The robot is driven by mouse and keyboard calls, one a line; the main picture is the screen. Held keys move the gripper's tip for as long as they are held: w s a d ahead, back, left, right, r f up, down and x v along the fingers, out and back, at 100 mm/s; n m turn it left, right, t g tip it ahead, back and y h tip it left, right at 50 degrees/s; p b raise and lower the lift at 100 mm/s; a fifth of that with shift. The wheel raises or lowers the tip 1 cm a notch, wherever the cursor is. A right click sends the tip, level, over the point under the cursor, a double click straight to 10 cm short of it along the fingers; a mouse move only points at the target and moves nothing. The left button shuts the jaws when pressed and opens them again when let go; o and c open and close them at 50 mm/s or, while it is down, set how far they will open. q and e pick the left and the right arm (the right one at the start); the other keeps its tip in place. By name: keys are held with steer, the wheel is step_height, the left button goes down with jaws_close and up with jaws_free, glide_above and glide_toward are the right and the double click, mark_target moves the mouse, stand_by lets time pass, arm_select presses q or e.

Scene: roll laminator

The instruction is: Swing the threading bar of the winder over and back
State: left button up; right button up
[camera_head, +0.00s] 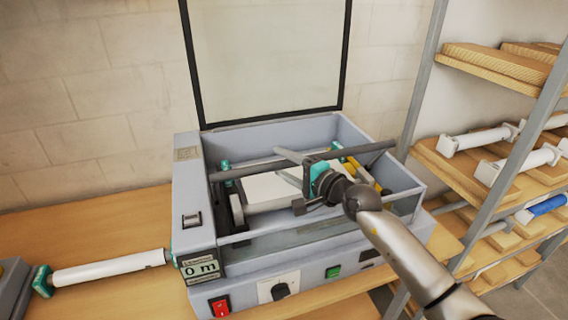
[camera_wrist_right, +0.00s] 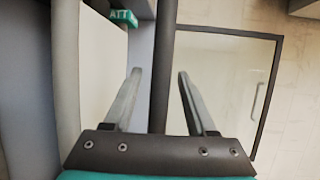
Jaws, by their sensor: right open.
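The grey winder machine (camera_head: 186,225) stands on the wooden bench with its box open at the top. The threading bar (camera_head: 245,171) is a long dark grey bar lying across the opening, from the left wall to beyond the right side. My right gripper (camera_head: 281,165) reaches in from the right, with one finger above the bar and one below it in the head view. In the right wrist view the bar (camera_wrist_right: 163,60) runs between the two open fingers (camera_wrist_right: 158,88), with gaps showing on both sides. My left gripper is not in view.
The framed clear lid (camera_head: 265,60) stands raised behind the box. A white roll (camera_head: 110,268) with green ends lies at the left. A shelf rack (camera_head: 470,170) with several white rolls is close on the right. A red switch (camera_head: 220,306) and a dial sit on the front.

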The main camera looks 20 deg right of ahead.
jaws_close()
stand_by(0.4)
stand_by(1.0)
